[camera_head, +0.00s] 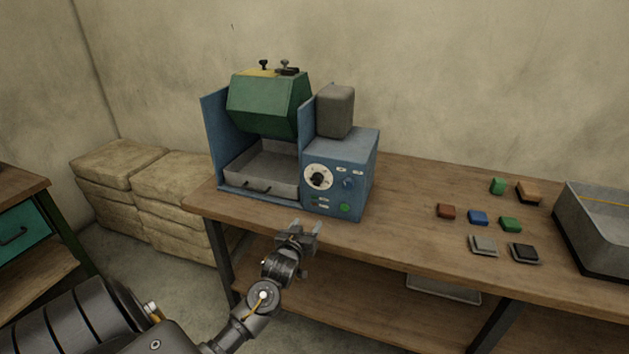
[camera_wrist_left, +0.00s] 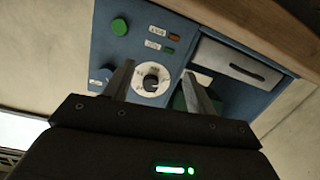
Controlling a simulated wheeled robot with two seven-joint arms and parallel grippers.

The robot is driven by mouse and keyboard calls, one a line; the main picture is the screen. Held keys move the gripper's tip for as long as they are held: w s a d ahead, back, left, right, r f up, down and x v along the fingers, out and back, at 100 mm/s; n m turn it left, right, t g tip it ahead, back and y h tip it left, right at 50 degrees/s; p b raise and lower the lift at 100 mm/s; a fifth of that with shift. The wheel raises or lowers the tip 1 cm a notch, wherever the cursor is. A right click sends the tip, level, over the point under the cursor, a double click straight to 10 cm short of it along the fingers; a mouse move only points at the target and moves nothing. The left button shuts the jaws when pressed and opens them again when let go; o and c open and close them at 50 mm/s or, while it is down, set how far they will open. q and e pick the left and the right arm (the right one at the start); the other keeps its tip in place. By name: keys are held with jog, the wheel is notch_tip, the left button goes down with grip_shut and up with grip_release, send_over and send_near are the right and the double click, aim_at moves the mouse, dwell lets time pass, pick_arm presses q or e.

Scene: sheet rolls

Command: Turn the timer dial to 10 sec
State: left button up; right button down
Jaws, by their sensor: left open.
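The timer dial (camera_head: 318,178) is a black knob on a round white scale plate, on the front of the blue machine (camera_head: 371,160). In the left wrist view the dial (camera_wrist_left: 151,82) shows between the fingers, upside down. Its scale marks are too small to read. My left gripper (camera_head: 305,229) is open and empty, in front of and below the dial, apart from it in the head view. In the left wrist view the left gripper's fingers (camera_wrist_left: 160,80) stand to either side of the knob. My right gripper is not in view.
The machine also carries a blue knob (camera_head: 348,183), a green button (camera_head: 344,208) and a grey drawer tray (camera_head: 262,168) under a green hopper (camera_head: 268,104). Several small coloured blocks and a grey bin (camera_head: 597,235) are on the wooden table (camera_head: 412,190) to the right.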

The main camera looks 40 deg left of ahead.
pick_arm(q)
jog(key=n+t+y, duration=0.1)
send_near(316, 181)
jog(key=p+x, duration=0.1)
jog(key=x, duration=0.7)
jog(key=shift+p, duration=0.4)
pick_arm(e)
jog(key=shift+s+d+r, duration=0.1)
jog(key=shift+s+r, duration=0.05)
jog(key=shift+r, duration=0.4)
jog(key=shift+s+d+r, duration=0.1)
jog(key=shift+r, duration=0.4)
pick_arm(q)
jog(key=c, duration=1)
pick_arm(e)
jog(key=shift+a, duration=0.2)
